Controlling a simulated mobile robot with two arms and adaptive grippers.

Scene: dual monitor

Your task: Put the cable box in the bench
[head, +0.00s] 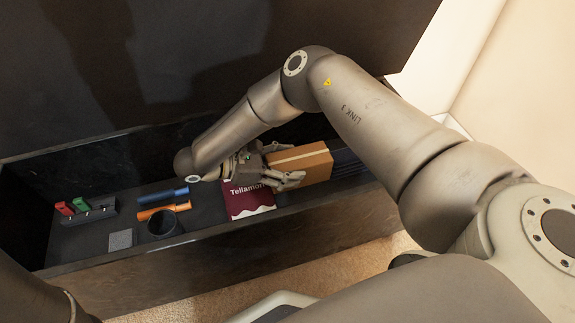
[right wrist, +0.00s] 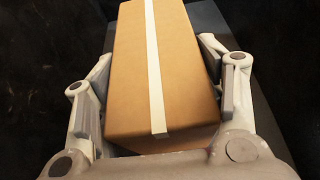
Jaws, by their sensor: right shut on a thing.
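The cable box (head: 305,160), a brown cardboard box with a pale tape strip, is held by my right gripper (head: 290,168). In the right wrist view the cable box (right wrist: 160,75) lies between both fingers of the gripper (right wrist: 155,62), which are shut on its sides. The bench (head: 300,228) is a long dark wooden chest, open at the top, with a dark panel standing behind it. The box is over or inside the right part of the bench; I cannot tell whether it touches the floor. My left gripper is out of view.
Inside the bench are a rack with red and green pieces (head: 88,212), blue (head: 163,197) and orange (head: 163,210) rods, a black cup (head: 165,225), a grey square (head: 121,240) and a maroon "Tellamon" packet (head: 247,200). Dark blue striped items (head: 350,163) lie right of the box.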

